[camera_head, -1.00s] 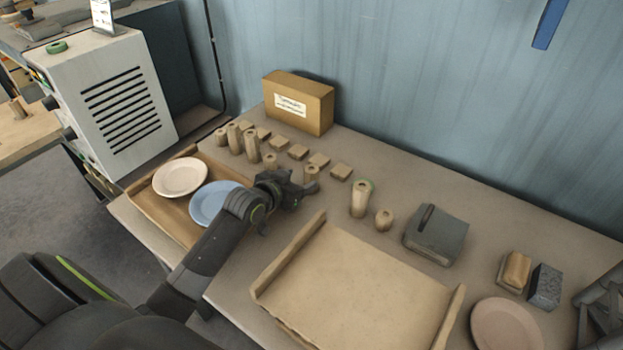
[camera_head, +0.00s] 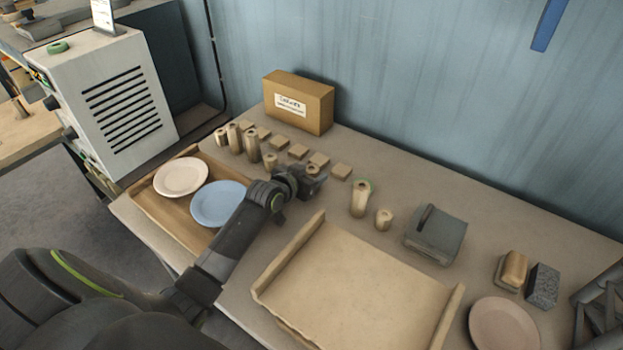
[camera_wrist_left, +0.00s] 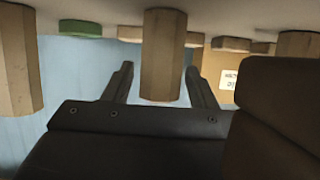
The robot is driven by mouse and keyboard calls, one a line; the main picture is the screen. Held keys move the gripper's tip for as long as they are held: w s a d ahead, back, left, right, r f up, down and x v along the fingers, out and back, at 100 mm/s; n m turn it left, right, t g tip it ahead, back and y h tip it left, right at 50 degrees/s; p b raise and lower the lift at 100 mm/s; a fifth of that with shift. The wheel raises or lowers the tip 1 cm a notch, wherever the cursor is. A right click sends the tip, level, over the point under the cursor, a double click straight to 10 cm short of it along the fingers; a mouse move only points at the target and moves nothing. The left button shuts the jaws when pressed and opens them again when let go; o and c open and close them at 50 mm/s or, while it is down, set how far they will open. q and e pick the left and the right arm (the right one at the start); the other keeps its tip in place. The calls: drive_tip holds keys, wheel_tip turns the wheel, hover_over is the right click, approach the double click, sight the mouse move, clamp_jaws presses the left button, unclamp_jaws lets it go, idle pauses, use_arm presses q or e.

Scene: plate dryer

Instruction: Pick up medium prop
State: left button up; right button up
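My left gripper (camera_head: 312,182) is low over the table around a wooden prop (camera_head: 313,169), whose top shows above the fingers. In the left wrist view, which looks upside down, this prop (camera_wrist_left: 163,55) stands between the two open fingers (camera_wrist_left: 163,88), with a gap on each side.
Flat wooden blocks (camera_head: 298,152) lie behind the prop. A wooden tray (camera_head: 160,205) holds a pink plate (camera_head: 181,178) and a blue plate (camera_head: 218,203). A larger tray (camera_head: 360,280) lies in front. A cardboard box (camera_head: 298,103) stands at the back. Grey parts (camera_head: 600,310) show at the right edge.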

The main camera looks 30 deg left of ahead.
use_arm(q)
drive_tip(key=c, duration=0.9)
